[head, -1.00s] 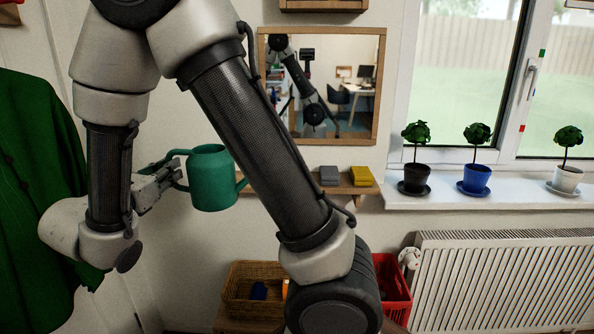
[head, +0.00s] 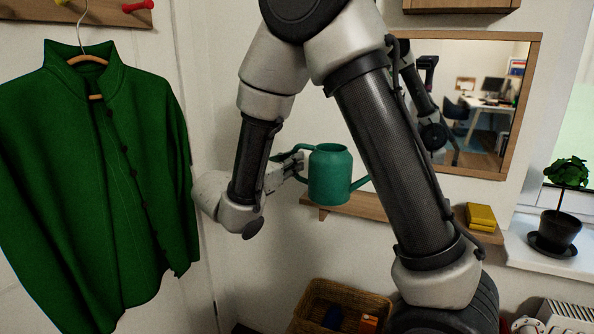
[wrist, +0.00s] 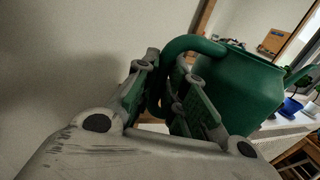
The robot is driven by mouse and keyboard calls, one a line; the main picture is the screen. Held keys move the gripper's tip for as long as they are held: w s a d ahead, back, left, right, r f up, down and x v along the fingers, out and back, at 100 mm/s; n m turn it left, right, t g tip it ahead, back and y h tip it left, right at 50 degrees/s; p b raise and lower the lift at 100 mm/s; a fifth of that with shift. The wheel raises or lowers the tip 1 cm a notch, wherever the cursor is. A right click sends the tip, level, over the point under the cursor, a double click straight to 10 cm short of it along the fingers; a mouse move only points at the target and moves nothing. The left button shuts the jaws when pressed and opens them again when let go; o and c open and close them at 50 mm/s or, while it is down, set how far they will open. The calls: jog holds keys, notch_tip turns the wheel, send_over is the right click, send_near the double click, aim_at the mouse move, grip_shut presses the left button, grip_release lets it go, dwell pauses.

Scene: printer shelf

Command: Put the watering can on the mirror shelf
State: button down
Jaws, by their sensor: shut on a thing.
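The green watering can (head: 330,176) is upright in the head view, with its spout pointing right. My gripper (head: 290,168) is shut on its handle at the left side. In the wrist view my gripper (wrist: 172,100) closes around the handle of the watering can (wrist: 240,85). The mirror shelf (head: 358,206) is a narrow wooden board under the wood-framed mirror (head: 487,110). In the head view the can overlaps the shelf's left part; I cannot tell whether its base touches it. My arm hides the middle of the shelf.
A yellow block (head: 481,216) lies on the shelf's right part. A wicker basket (head: 310,318) stands below. A green coat (head: 95,190) hangs at the left. A potted plant (head: 555,232) stands on the window sill at the right.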

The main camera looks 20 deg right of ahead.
jog(key=w+a+x, duration=0.2)
jog(key=w+x, duration=0.1)
jog(key=x, duration=1.2)
jog(key=shift+f, duration=3.4)
jog(key=shift+w+d+f, duration=0.1)
jog(key=shift+w+f, duration=0.1)
jog(key=shift+f, duration=0.15)
jog(key=c, duration=1.5)
grip_release()
